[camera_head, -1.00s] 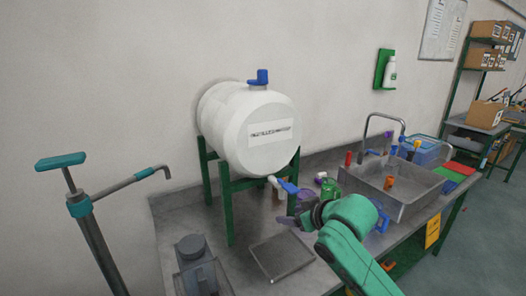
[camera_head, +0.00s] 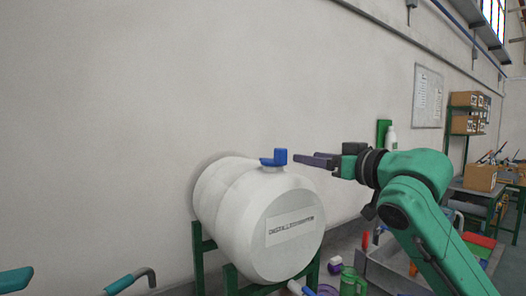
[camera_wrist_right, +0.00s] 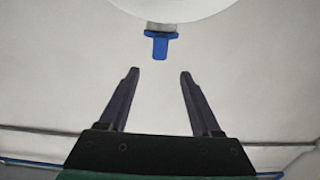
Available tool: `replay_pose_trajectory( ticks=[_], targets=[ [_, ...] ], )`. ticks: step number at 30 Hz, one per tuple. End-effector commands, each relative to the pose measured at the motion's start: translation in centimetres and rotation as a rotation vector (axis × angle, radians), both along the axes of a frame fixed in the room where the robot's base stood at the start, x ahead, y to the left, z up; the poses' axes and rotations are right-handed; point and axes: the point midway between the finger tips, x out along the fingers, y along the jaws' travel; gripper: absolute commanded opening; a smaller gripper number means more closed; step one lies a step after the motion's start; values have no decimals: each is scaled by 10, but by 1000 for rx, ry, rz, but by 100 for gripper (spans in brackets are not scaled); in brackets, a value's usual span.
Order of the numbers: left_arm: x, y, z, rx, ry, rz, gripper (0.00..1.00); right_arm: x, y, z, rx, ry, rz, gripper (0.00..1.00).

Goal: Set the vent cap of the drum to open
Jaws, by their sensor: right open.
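The white drum (camera_head: 262,215) lies on its side on a green stand (camera_head: 204,262). Its blue vent cap (camera_head: 276,158) sits on top, with an upright tab at its right side. My right gripper (camera_head: 300,159) is level with the cap, just to its right, fingers pointing at it with a small gap. In the right wrist view the open, empty fingers (camera_wrist_right: 158,72) point toward the blue vent cap (camera_wrist_right: 160,45), which lies beyond the tips and between their lines. The drum (camera_wrist_right: 180,5) shows at the top edge there. My left gripper is not in view.
A green jug (camera_head: 352,282) and a sink area stand below right of the drum. A teal-handled pump (camera_head: 130,280) is at lower left. The wall behind the drum is bare, and the space above the drum is clear.

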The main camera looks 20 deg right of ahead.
Motion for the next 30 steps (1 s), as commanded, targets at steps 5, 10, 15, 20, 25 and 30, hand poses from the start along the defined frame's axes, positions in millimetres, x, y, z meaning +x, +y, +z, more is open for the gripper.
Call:
replay_pose_trajectory(
  ticks=[5,10,15,20,25,30],
  targets=[
    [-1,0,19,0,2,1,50,20,2,7,3,0,0,65],
    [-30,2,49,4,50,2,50,64,9,9,4,3,1,65],
    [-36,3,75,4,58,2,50,108,15,8,4,2,0,65],
    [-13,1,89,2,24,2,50,136,19,3,2,0,-1,65],
    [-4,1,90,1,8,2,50,144,20,-2,-3,0,-2,65],
    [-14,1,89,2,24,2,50,144,20,-3,-2,0,-2,61]
  ],
)
